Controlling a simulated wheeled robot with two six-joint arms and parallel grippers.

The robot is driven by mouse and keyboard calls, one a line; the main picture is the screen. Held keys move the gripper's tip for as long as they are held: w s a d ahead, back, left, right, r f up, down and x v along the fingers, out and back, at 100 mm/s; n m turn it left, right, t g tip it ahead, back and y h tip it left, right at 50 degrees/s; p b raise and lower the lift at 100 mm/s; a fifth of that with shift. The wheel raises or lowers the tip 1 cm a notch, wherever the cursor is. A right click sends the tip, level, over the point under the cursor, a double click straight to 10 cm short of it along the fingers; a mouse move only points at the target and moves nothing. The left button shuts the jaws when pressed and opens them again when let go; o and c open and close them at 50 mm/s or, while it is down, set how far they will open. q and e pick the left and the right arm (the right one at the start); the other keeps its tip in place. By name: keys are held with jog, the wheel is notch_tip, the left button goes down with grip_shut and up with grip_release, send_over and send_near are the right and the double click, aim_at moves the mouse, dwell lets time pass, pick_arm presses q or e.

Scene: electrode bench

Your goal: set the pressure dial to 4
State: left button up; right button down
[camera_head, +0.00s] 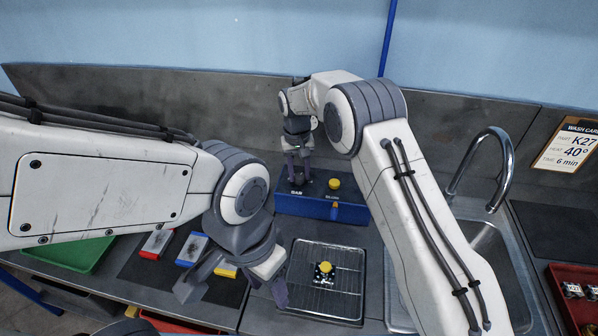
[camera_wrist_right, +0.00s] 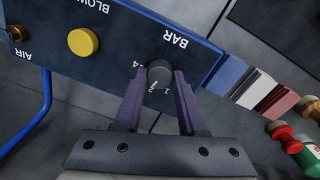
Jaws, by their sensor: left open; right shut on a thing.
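The pressure dial (camera_wrist_right: 159,72) is a dark round knob on the blue panel (camera_head: 300,207), beside the label BAR. Small white numerals ring it; a 4 shows at its left in the right wrist view, with a 2 and a 1 on the near side. I cannot clearly tell which number its pointer is at. My right gripper (camera_wrist_right: 160,82) is shut on the dial, one finger on each side; it also shows in the head view (camera_head: 299,178), where the fingers mostly hide the dial. My left gripper (camera_head: 232,291) is open and empty over the bench front.
A yellow button (camera_head: 334,183) sits on the panel right of the dial. A wire rack (camera_head: 345,300) in front holds a small yellow-topped part (camera_head: 324,270). Coloured blocks (camera_head: 192,249) and a green tray (camera_head: 75,256) lie left, a sink (camera_head: 480,245) right.

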aim_at(299, 174)
jog(key=m, duration=0.6)
jog(key=shift+m, duration=0.3)
jog(key=m, duration=0.6)
jog(key=shift+w+d, duration=0.1)
dwell(0.3)
jog(key=shift+c, duration=2.4)
grip_release()
notch_tip(299, 174, up, 11)
jog(key=b, duration=0.1)
jog(key=shift+w+f+b, duration=0.15)
jog(key=shift+f+b, duration=0.05)
jog(key=shift+b, duration=0.1)
